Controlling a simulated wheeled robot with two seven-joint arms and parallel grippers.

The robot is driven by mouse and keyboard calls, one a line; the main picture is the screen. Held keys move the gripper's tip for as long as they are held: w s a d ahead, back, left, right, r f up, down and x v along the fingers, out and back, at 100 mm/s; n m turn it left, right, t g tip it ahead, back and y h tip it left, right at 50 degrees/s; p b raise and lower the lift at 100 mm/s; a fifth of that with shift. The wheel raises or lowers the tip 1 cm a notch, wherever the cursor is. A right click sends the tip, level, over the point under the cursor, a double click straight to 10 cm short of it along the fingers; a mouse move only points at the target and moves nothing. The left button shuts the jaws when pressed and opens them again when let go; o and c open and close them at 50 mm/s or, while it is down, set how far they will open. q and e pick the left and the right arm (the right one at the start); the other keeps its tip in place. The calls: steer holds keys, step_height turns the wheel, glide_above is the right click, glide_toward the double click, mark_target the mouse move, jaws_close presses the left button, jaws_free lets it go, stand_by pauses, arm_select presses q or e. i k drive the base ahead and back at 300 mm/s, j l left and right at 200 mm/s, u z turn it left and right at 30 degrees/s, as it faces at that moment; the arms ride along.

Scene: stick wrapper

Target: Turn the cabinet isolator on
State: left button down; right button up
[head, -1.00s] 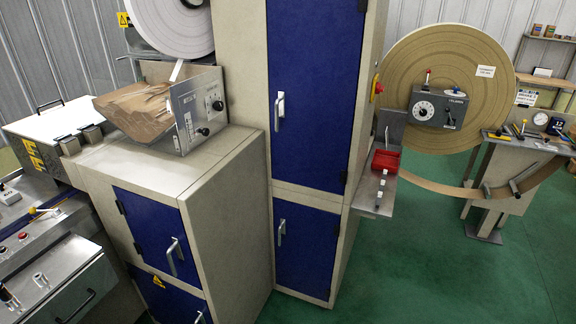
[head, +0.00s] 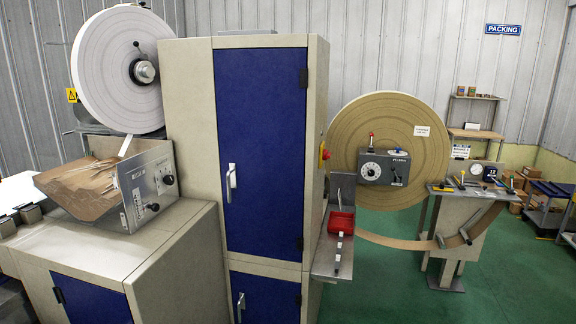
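A tall beige cabinet (head: 202,120) with blue doors stands in the middle of the head view. Its upper blue door (head: 262,185) is shut and has a pale handle (head: 231,183). A red rotary switch on a yellow plate (head: 323,154) sits on the cabinet's right side face, seen nearly edge-on. It may be the isolator; its setting cannot be made out from here. Neither of my grippers shows in the head view.
A steel shelf (head: 328,257) with a red tray (head: 341,222) juts out right of the cabinet. Behind it stand a large brown reel (head: 432,160) and a grey control box (head: 384,168). A lower cabinet (head: 180,262) stands at left. Green floor (head: 390,285) is clear at front right.

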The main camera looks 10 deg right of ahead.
mark_target(326, 155)
steer(key=k+l+z, duration=0.1)
steer(key=l, duration=0.25)
steer(key=k+l+z, duration=0.15)
steer(key=l, duration=0.2)
steer(key=i+l+z, duration=0.25)
steer(key=i+z, duration=0.25)
steer(key=i, duration=0.15)
steer(key=i+l+z, duration=0.1)
steer(key=i, duration=0.7)
steer(key=i+l+z, duration=0.1)
steer(key=i, duration=0.7)
steer(key=i+l+u, duration=0.1)
steer(key=i+u, duration=0.3)
steer(key=i+l+u, duration=0.1)
steer(key=u, duration=0.35)
steer(key=i+l+u, duration=0.25)
steer(key=u, duration=0.15)
steer(key=i+l+u, duration=0.2)
steer(key=l+u, duration=0.2)
